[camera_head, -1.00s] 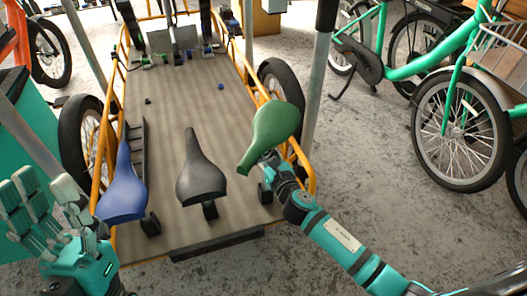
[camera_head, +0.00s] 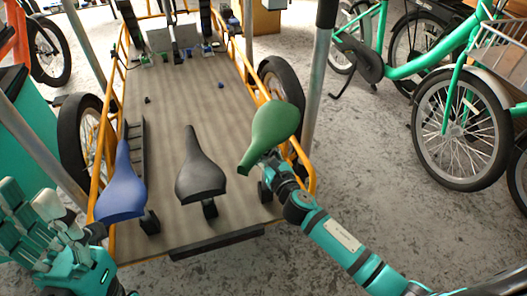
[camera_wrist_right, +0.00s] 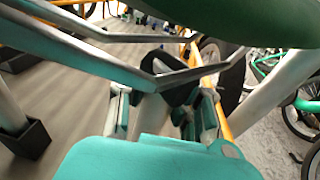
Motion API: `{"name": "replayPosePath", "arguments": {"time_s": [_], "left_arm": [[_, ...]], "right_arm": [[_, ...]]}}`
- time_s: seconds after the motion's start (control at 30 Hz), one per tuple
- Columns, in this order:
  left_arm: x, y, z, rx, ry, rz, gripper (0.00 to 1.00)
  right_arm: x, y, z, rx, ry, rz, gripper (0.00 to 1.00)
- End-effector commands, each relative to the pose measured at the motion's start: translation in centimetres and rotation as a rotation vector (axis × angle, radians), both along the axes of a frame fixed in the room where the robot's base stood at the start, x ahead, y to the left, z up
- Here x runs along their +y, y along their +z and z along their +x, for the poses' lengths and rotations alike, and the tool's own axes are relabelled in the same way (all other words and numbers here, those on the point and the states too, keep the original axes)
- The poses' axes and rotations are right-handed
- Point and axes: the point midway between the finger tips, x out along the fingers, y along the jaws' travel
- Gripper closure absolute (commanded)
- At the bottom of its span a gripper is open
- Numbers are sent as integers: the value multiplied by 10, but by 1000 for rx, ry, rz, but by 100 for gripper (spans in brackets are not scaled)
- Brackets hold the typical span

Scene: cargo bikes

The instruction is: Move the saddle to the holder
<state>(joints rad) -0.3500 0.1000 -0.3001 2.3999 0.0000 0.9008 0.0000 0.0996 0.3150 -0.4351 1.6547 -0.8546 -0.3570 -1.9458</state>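A green saddle (camera_head: 272,127) stands upright at the right edge of the cargo bed; its dark green underside (camera_wrist_right: 250,20) fills the top of the right wrist view. My right gripper (camera_head: 268,160) is directly below it. In the right wrist view my right gripper (camera_wrist_right: 165,112) has its fingers either side of the grey post (camera_wrist_right: 150,113) under the saddle; whether they press on it is unclear. A black saddle (camera_head: 196,172) and a blue saddle (camera_head: 122,195) stand on black holders (camera_head: 210,208) (camera_head: 150,224). My left gripper (camera_head: 42,222) is open and empty at lower left.
The cargo bed (camera_head: 185,105) has a yellow side rail (camera_head: 240,62) and a wheel (camera_head: 277,80) near the green saddle. A grey pole (camera_head: 316,85) rises just right of it. Small parts lie at the bed's far end. A green bike (camera_head: 455,125) stands at right; the bed's middle is clear.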

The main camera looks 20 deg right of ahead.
Motion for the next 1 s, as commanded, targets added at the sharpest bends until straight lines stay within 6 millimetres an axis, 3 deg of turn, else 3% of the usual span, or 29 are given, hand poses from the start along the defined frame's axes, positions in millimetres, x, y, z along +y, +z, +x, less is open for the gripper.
{"name": "replayPosePath", "arguments": {"time_s": [1.0], "left_arm": [[0,-18,0,1,0,0,60]], "right_arm": [[0,-20,1,-4,1,0,100]]}}
